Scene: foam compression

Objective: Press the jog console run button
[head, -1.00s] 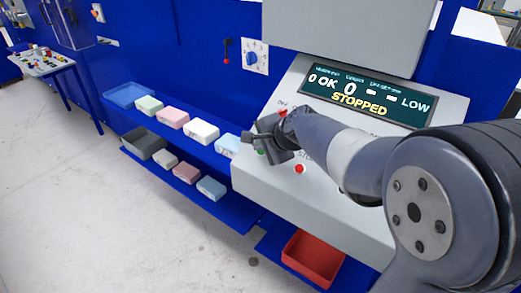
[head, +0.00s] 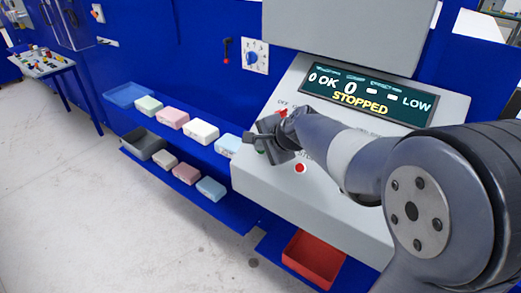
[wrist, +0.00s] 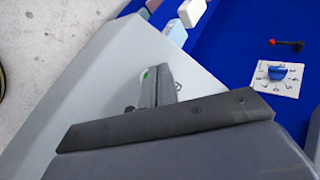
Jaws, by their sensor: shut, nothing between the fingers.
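The grey jog console (head: 270,190) has a sloped face with a screen (head: 366,95) that reads STOPPED, with OK and LOW. A green button (head: 261,151) is partly hidden by my gripper (head: 262,143), which is shut and empty over the console's left part. In the wrist view, a piece of the green button (wrist: 145,75) shows right beside the closed fingers (wrist: 160,85). I cannot tell whether the fingertips touch it. A red button (head: 300,168) labelled STOP sits right of and below the gripper.
Foam blocks (head: 201,131) in several colours lie on blue shelves left of the console. A red bin (head: 313,258) stands below it. A dial (head: 255,56) and a red-tipped lever (head: 227,50) are on the blue wall behind. Grey floor lies open at left.

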